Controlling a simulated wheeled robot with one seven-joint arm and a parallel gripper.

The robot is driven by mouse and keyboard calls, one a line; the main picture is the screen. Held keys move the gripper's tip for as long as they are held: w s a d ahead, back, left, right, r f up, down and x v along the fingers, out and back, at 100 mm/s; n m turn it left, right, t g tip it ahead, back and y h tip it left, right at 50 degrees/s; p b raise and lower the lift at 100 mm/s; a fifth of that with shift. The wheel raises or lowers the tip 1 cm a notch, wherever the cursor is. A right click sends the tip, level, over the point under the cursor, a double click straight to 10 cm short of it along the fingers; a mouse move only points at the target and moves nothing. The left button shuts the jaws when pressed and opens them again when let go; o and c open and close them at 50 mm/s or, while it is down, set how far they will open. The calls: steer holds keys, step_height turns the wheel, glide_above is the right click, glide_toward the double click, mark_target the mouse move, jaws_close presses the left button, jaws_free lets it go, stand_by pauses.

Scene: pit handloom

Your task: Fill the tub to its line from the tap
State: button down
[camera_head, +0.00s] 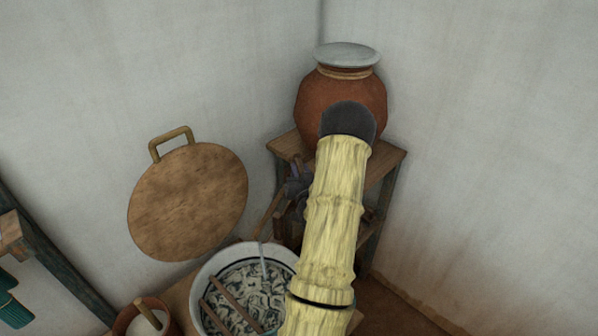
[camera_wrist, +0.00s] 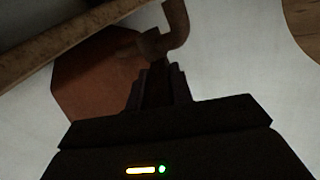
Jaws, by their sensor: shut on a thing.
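A red-brown clay pot (camera_head: 312,105) with a grey lid stands on a wooden stand in the corner. My gripper (camera_head: 293,188) is partly hidden behind my arm, just below the pot. In the wrist view my gripper (camera_wrist: 160,72) is shut on the brown tap (camera_wrist: 150,44), whose curved part (camera_wrist: 178,22) rises to the right; the pot (camera_wrist: 90,85) is behind. The white-rimmed tub (camera_head: 204,268) stands below, its right side hidden by my arm. Its inside shows a dark and pale swirled pattern. A thin pale line, perhaps water, runs down into it.
A round wooden board (camera_head: 188,205) with a handle is against the wall. The wooden stand (camera_head: 390,160) is at right.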

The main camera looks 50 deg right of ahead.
steer(key=c, duration=1.2)
jaws_free()
steer(key=shift+c, duration=0.2)
steer(key=shift+s+a+f, duration=0.1)
steer(key=shift+s+a, duration=0.3)
steer(key=shift+s, duration=0.05)
steer(key=p+v, duration=0.9)
steer(key=v, duration=0.7)
